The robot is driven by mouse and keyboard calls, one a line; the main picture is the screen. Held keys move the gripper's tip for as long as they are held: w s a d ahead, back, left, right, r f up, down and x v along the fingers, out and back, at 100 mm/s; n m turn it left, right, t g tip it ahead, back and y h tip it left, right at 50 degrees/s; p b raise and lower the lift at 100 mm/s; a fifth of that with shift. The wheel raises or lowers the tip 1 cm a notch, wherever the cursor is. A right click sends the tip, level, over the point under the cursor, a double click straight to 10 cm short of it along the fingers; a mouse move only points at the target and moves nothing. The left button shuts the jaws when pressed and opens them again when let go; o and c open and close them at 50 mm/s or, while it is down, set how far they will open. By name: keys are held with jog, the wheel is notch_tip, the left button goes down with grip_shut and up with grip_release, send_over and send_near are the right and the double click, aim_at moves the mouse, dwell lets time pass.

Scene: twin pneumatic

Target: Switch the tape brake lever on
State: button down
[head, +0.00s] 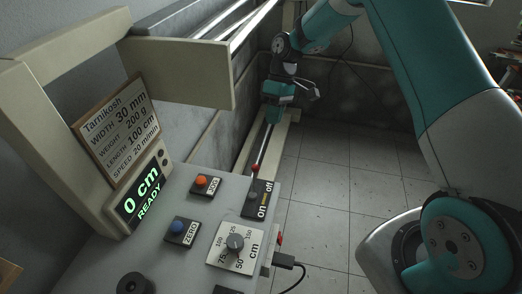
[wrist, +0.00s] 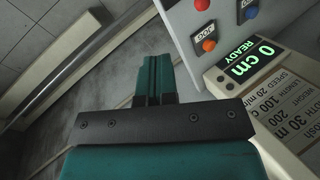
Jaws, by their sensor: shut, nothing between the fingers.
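The tape brake lever has a red round knob (head: 254,168) and stands on a dark plate (head: 257,199) marked on and off, at the right of the grey control panel (head: 205,258). The knob is at the plate's far end, nearer the off marking. A red knob (wrist: 202,5), probably the lever's, shows at the top edge of the wrist view. My gripper (head: 268,113) is beyond the panel, above the long rail, apart from the lever. In the wrist view its teal fingers (wrist: 154,77) are together with nothing between them.
The panel carries an orange JOG button (head: 201,181), a blue ZERO button (head: 178,226) and a length dial (head: 235,243). A display (head: 142,197) reads 0 cm READY. A beige beam (head: 180,70) overhangs the far side. The tiled floor (head: 330,190) to the right is open.

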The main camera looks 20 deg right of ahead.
aim_at(254, 177)
jog(key=shift+f, duration=0.1)
jog(key=shift+s+a+f+p, duration=1)
jog(key=shift+f+p, duration=0.1)
jog(key=shift+f, duration=0.25)
jog(key=shift+s+a+f+p, duration=0.95)
jog(key=shift+a+f+p, duration=0.15)
jog(key=shift+f, duration=0.2)
jog(key=shift+s+a+f+p, duration=0.95)
jog(key=shift+f+p, duration=0.2)
jog(key=shift+f, duration=0.2)
